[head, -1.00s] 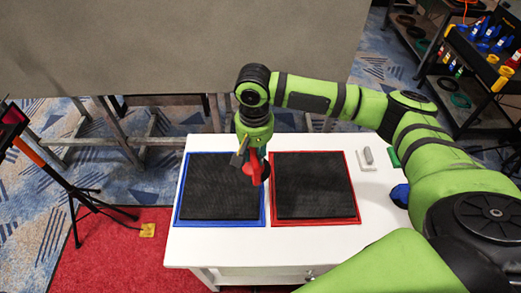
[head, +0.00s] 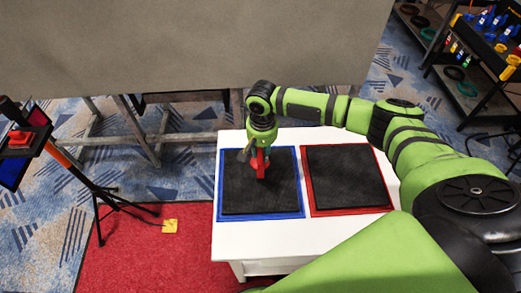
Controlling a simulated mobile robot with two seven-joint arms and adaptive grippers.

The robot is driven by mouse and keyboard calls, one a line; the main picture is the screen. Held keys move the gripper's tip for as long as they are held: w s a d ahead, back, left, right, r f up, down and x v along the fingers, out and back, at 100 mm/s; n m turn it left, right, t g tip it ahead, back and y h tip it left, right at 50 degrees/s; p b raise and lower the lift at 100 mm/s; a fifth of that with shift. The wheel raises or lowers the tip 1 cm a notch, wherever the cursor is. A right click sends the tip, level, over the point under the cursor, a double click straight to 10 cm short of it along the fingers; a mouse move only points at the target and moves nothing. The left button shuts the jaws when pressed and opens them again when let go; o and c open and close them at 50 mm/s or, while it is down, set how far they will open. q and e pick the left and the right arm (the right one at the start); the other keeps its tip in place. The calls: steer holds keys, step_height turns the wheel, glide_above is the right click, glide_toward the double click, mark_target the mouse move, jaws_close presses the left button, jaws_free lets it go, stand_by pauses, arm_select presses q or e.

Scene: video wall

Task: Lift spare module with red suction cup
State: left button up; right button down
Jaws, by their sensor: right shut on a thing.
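My right gripper (head: 259,153) is shut on the red suction cup (head: 261,165). It holds the cup over the black module in the blue frame (head: 240,199), near that module's upper middle. I cannot tell whether the cup touches the module. The blue frame (head: 228,217) lies at the left of the white table. A second black module (head: 346,178) lies in a red frame (head: 350,212) to its right. Both modules lie flat. My left gripper is not in view.
The white table (head: 262,240) has a bare strip at the front. A grey panel (head: 200,45) on a metal stand rises behind it. A tripod (head: 95,190) with a screen stands at the left. A tool rack (head: 480,60) is at the far right.

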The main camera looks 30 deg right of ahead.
steer(key=shift+w+a+f+b, duration=0.1)
steer(key=shift+f+b, duration=0.7)
steer(key=shift+b, duration=0.05)
steer(key=shift+w+a+f+b, duration=0.1)
steer(key=shift+f+b, duration=0.65)
steer(key=shift+b, duration=0.1)
steer(key=shift+s+f+b, duration=0.1)
steer(key=shift+f+b, duration=0.8)
steer(key=shift+b, duration=0.35)
steer(key=shift+f, duration=1.5)
steer(key=shift+f, duration=0.4)
steer(key=shift+r+p, duration=0.65)
steer(key=shift+p, duration=0.15)
